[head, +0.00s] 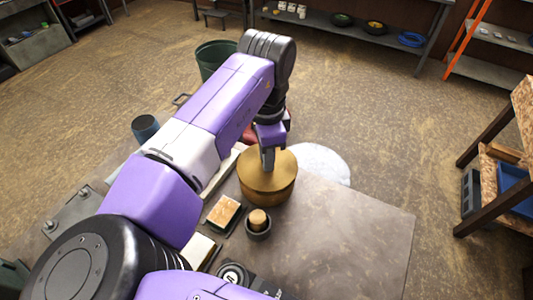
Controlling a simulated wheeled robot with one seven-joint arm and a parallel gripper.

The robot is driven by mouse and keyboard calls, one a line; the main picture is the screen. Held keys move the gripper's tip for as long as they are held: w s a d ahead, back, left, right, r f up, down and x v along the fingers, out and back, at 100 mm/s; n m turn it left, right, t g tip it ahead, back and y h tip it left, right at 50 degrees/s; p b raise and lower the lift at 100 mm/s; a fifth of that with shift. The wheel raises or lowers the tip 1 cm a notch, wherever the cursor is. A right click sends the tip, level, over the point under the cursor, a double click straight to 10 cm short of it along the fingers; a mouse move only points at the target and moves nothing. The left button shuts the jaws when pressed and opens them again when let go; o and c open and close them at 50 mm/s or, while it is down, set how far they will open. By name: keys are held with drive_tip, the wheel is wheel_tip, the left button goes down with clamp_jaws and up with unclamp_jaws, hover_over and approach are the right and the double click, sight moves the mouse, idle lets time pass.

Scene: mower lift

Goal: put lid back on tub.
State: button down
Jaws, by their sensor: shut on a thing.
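A round golden-brown tub (267,193) stands on the table just right of the picture's middle. A flat round lid (284,168) of the same colour covers its top. The lid looks level and lined up with the tub's rim; from this angle I cannot tell whether it is fully seated. My gripper (268,167) points down at the middle of the lid and is shut on it. The part of the lid between the fingers is hidden by the fingers.
The table (340,240) is clear to the right of the tub. A small dark cup with a cork-coloured top (258,222) and a sponge-like block (223,213) sit close in front. A blue-grey cup (145,128) stands left, behind my arm. A green bin (214,57) stands beyond.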

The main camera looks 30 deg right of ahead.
drive_tip(key=shift+f, duration=0.5)
drive_tip(key=c, duration=1.5)
unclamp_jaws()
drive_tip(key=shift+c, duration=0.2)
drive_tip(key=shift+r, duration=0.15)
wheel_tip(320, 180, up, 8)
drive_tip(key=p, duration=0.7)
drive_tip(key=shift+r, duration=0.25)
drive_tip(key=shift+r+p, duration=0.35)
drive_tip(key=shift+r, duration=0.8)
